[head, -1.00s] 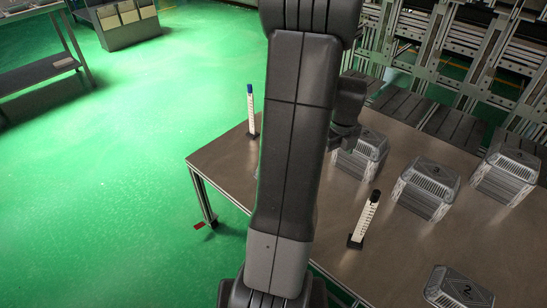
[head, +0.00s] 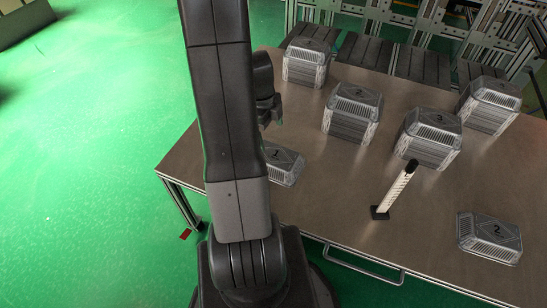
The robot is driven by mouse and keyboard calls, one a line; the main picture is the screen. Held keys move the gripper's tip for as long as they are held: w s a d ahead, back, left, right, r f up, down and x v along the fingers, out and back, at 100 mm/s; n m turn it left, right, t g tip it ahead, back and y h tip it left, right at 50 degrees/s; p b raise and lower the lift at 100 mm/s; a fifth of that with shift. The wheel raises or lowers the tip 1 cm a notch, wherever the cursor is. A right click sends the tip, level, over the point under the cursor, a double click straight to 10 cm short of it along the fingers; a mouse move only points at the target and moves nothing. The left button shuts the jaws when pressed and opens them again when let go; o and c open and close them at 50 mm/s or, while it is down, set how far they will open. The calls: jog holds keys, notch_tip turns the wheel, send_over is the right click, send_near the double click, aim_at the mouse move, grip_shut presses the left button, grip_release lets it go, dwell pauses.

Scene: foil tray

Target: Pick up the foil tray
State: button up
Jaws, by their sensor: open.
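A single foil tray (head: 285,165) with a lid marked 1 lies on the table just right of my arm; its left part is hidden behind the arm. Another single foil tray (head: 490,238), marked 2, lies near the right front of the table. Several taller stacks of foil trays stand further back, such as one marked 2 (head: 352,112) and one marked 3 (head: 428,138). My gripper (head: 272,118) is open and partly hidden behind my arm. In the picture it shows above the tray marked 1, apart from it.
A white marked post with a black top (head: 395,190) stands on the brown table (head: 320,205) between the two single trays. More stacks (head: 307,63) (head: 490,105) stand along the back. The table's front middle is clear. Green floor (head: 90,130) lies to the left.

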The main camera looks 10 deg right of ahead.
aim_at(275, 155)
jog(key=f, duration=0.3)
jog(key=d+f+b, duration=0.1)
jog(key=f, duration=0.2)
jog(key=s+f, duration=0.1)
jog(key=f, duration=0.2)
jog(key=shift+d+f, duration=0.15)
jog(key=shift+d, duration=0.05)
jog(key=c, duration=0.7)
